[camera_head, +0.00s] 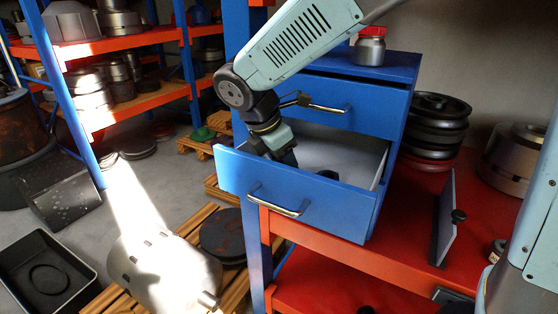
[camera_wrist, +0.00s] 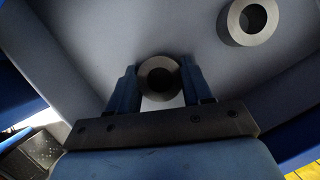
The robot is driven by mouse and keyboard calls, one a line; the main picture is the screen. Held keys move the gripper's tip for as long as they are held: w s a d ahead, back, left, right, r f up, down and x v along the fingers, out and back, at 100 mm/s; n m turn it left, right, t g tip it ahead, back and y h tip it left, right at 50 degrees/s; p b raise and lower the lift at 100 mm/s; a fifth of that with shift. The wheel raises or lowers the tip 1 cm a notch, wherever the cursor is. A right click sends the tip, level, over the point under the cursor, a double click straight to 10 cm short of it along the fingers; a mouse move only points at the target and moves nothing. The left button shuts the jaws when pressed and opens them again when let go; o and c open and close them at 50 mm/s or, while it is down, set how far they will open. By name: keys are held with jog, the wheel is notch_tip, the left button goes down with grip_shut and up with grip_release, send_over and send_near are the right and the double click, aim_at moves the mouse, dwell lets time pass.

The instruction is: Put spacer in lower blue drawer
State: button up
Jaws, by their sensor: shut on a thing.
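The lower blue drawer (camera_head: 290,190) is pulled open, and its grey inside shows in the wrist view (camera_wrist: 85,35). My gripper (camera_head: 289,158) reaches down into the drawer at its left part; the drawer front partly hides the fingertips in the head view. In the wrist view my gripper (camera_wrist: 158,85) is shut on a dark ring-shaped spacer (camera_wrist: 145,72), with one finger on each side of it. A second grey ring (camera_wrist: 236,33) lies apart in the drawer, at the upper right of the wrist view. I cannot tell whether the held spacer touches the drawer floor.
The upper blue drawer (camera_head: 365,105) is shut, above the open one. A jar with a red lid (camera_head: 369,50) stands on the cabinet top. The red bench (camera_head: 415,215) carries black stacked discs (camera_head: 438,125) and an upright plate (camera_head: 444,220). Shelves stand at the left.

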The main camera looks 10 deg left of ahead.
jog(key=o, duration=1.2)
jog(key=shift+f, duration=0.1)
jog(key=shift+o, duration=0.2)
jog(key=v, duration=1.2)
